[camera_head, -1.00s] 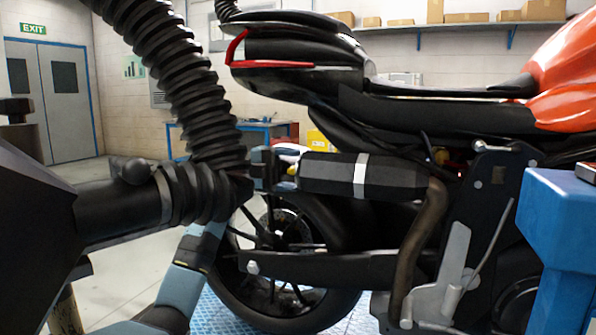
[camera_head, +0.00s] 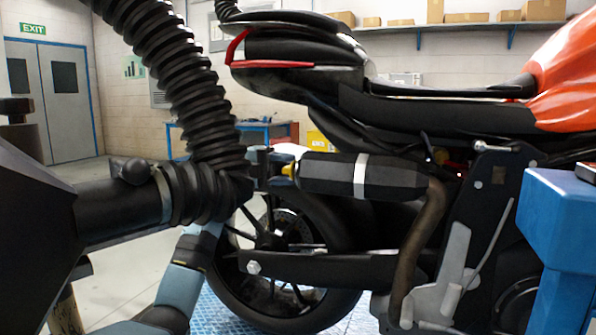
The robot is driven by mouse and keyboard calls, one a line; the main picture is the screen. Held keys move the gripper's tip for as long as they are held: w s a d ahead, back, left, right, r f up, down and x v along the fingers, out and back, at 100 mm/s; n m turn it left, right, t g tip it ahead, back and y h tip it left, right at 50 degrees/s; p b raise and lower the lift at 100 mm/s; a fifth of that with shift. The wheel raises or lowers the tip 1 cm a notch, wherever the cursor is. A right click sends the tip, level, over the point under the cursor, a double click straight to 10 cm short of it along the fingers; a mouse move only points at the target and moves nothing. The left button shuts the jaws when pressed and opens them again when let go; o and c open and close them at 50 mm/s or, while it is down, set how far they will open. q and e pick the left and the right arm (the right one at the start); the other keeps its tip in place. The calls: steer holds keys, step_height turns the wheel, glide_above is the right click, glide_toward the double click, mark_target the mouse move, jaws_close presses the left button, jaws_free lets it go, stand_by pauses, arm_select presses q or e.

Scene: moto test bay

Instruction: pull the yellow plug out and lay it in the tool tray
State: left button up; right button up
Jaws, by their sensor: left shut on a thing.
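A thick black ribbed hose (camera_head: 175,75) and my arm partly hide the gripper's left side. My right gripper is not in view. I cannot make out the tool tray.
The motorcycle's rear wheel (camera_head: 240,285) and swingarm are just below the gripper. Its tail (camera_head: 300,50) overhangs above. A blue block-like structure (camera_head: 560,230) stands at the right. A blue table (camera_head: 240,128) stands behind. Open floor lies at the left.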

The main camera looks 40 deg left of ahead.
arm_select(q)
steer(key=shift+v, duration=2.35)
